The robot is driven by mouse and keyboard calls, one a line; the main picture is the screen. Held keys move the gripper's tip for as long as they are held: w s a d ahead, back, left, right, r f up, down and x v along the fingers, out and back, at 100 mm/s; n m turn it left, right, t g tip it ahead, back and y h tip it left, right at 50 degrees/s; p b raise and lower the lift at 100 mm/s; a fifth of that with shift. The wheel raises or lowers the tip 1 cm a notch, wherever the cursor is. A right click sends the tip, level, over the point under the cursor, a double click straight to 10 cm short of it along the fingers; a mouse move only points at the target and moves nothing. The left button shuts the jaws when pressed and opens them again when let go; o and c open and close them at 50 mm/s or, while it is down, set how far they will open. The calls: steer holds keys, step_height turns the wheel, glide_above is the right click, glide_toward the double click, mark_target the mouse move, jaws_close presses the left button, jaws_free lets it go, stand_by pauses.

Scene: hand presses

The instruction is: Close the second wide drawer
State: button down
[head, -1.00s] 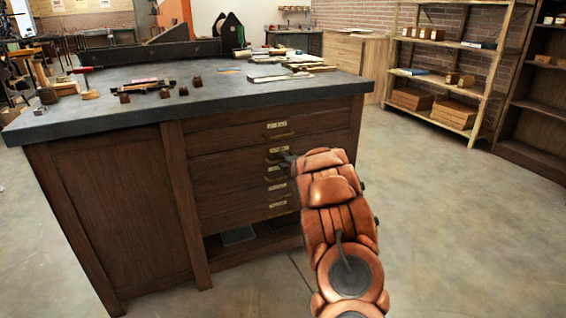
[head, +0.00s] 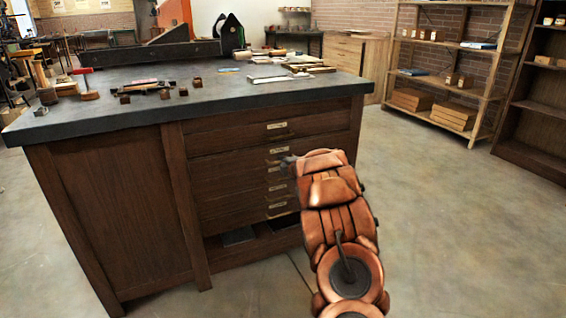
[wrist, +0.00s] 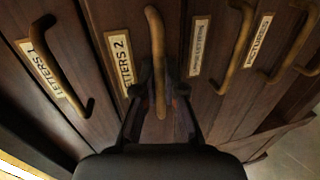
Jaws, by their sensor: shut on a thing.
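The second wide drawer (head: 228,165) is in the dark wooden cabinet, below the top wide drawer, in the head view. Its front looks about flush with its neighbours, though a small gap is hard to judge. In the wrist view its label (wrist: 122,62) reads LETTERS 2, beside a curved brass handle (wrist: 154,35). My gripper (wrist: 160,90) is shut on the lower part of this handle, one finger on each side. In the head view my gripper (head: 287,160) is at the drawer's right side, and my arm hides part of the fronts.
The top drawer (head: 228,137) looks shut; its LETTERS 1 label (wrist: 40,66) shows in the wrist view. More shut drawers lie below, above an open shelf (head: 255,243). The grey worktop (head: 220,95) overhangs the fronts. Floor (head: 455,235) to the right is clear.

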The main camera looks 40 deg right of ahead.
steer(key=shift+r+p+x, duration=0.2)
steer(key=shift+p+x, duration=0.3)
steer(key=shift+x, duration=0.5)
steer(key=shift+w+d+r, duration=0.1)
steer(key=shift+w, duration=0.05)
steer(key=c, duration=1.2)
jaws_free()
steer(key=shift+w, duration=0.1)
steer(key=shift+c, duration=0.2)
steer(key=v, duration=1.2)
